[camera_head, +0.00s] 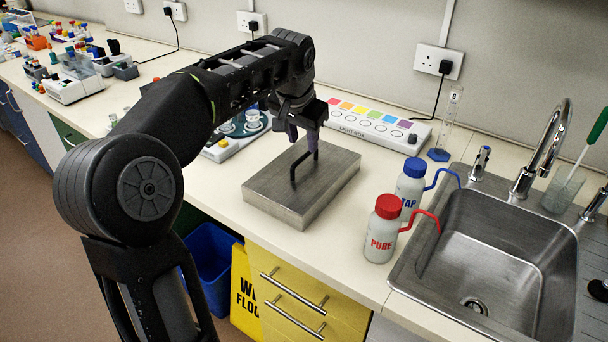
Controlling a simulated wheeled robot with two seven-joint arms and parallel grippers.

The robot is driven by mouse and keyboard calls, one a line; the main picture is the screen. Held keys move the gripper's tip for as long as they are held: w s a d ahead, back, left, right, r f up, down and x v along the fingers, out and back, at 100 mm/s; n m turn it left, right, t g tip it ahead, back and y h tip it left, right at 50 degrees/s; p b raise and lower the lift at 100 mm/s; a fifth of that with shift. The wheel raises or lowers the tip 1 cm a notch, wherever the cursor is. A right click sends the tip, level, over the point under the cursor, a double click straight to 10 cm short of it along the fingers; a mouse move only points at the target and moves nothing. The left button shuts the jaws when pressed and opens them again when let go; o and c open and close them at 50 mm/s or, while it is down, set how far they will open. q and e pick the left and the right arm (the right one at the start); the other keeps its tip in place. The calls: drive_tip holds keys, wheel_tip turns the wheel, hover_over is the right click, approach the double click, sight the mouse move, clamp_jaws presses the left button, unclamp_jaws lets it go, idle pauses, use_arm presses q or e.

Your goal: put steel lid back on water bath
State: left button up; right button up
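The steel lid (275,184) is a flat, thick brushed-metal slab with a black bar handle (293,173) on top. It lies level on the bench in the middle of the camera_head view. I cannot tell whether a bath is under it. A white unit with round, blue-ringed wells (222,148) stands behind it, partly hidden by my arm; I cannot tell if this is the water bath. My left gripper (303,138) points down just over the handle, its fingers apart, with the far finger close to the bar. Contact is unclear. A dark part at the right edge may be my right gripper.
A red-capped PURE bottle (381,232) and a blue-capped TAP bottle (408,190) stand right of the lid, before the sink (480,260). A light box (368,125) and a measuring cylinder (446,122) are behind. Bare bench lies left and in front of the lid.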

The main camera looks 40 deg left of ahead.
sight(305, 155)
use_arm(q)
drive_tip(key=shift+x, duration=1.25)
drive_tip(key=shift+p+x, duration=0.45)
drive_tip(key=shift+x, duration=2.25)
drive_tip(key=shift+a, duration=0.1)
drive_tip(key=shift+s, duration=0.1)
clamp_jaws()
drive_tip(key=shift+r, duration=0.1)
